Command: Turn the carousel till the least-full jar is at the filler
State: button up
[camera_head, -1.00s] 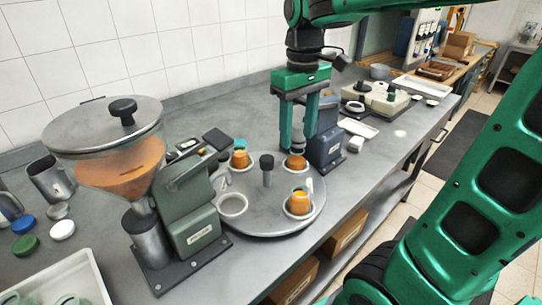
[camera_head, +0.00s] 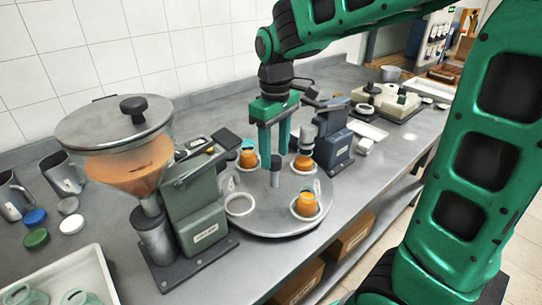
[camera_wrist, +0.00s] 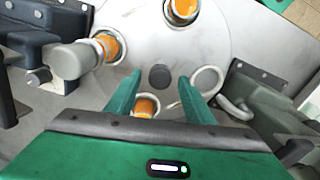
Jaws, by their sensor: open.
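The round grey carousel (camera_head: 268,219) carries three jars with orange contents: a back one (camera_head: 248,159), a right one (camera_head: 304,166) beside the blue machine, and a front one (camera_head: 307,205). Their exact fill levels are hard to compare. An empty ring seat (camera_head: 239,204) is on the side nearest the filler (camera_head: 200,205), a green machine with an orange-filled hopper. My gripper (camera_head: 276,160) is open and empty near the central knob (camera_head: 277,176). In the wrist view the knob (camera_wrist: 159,77) appears between the fingertips, and the back jar (camera_wrist: 146,106) lies between the fingers, partly hidden.
A blue machine (camera_head: 333,145) stands right of the carousel; its grey head overhangs the right jar in the wrist view (camera_wrist: 75,60). A white tray (camera_head: 75,280), coloured lids (camera_head: 36,238) and metal jugs (camera_head: 62,175) are at left. The counter's front edge is close to the carousel.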

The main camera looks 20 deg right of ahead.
jog(key=shift+f, duration=0.75)
jog(key=shift+c, duration=0.6)
